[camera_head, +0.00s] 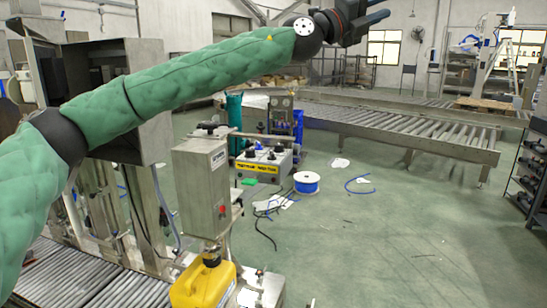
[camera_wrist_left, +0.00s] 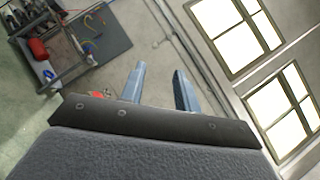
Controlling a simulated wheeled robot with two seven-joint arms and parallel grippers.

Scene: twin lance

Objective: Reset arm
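My left arm (camera_head: 180,80), in a green padded sleeve, comes in from the left in the head view and stretches up and across to the right. My left gripper (camera_head: 382,10) is dark, raised high near the top edge of that view, with its fingers pointing right. In the left wrist view its two blue-grey fingers (camera_wrist_left: 160,85) stand apart with nothing between them, so it is open and empty. My right arm and right gripper are in neither view.
A metal cabinet (camera_head: 125,60) stands close behind my left arm. A yellow canister (camera_head: 203,285) and a grey control box (camera_head: 203,185) are below it. A roller conveyor (camera_head: 400,125) crosses the back. A cable spool (camera_head: 306,182) lies on the floor, which is mostly clear at right.

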